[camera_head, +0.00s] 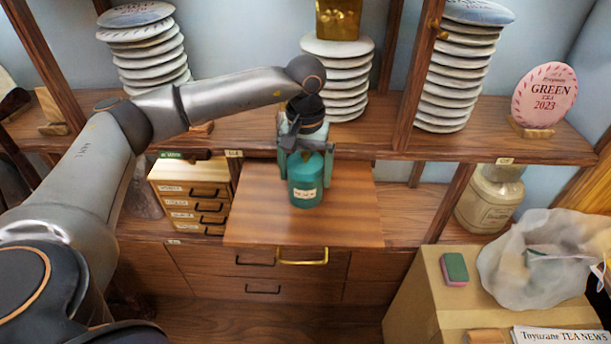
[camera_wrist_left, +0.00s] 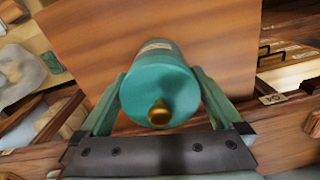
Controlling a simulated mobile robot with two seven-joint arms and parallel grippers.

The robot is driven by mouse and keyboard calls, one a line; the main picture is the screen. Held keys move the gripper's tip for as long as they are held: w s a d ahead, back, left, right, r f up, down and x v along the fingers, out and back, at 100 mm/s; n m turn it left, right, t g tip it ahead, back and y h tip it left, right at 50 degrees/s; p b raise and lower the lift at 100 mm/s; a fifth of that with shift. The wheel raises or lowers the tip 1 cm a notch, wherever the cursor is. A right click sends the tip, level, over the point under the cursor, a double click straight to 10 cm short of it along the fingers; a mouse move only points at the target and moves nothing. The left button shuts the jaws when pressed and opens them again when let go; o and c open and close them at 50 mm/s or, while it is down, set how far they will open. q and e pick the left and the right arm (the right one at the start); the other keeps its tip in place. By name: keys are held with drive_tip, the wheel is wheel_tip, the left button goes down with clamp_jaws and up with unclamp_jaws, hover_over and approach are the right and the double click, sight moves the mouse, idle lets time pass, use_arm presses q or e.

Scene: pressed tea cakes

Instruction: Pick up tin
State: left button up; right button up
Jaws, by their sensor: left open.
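The tin (camera_head: 306,190) is a teal cylinder with a pale label, standing upright on the pull-out wooden board (camera_head: 255,225). In the left wrist view the tin (camera_wrist_left: 158,82) shows its lid and a brass knob from above. My left gripper (camera_head: 304,170) reaches down over the tin from above. Its two open fingers stand on either side of the tin, and in the wrist view a narrow gap shows beside each finger (camera_wrist_left: 160,105). My right gripper is not in view.
A shelf above holds stacks of wrapped tea cakes (camera_head: 335,75) close behind my gripper. A small drawer box (camera_head: 190,190) stands left of the board.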

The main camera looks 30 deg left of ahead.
use_arm(q)
drive_tip(key=shift+f, duration=0.35)
drive_tip(key=shift+c, duration=0.4)
drive_tip(key=c, duration=1.2)
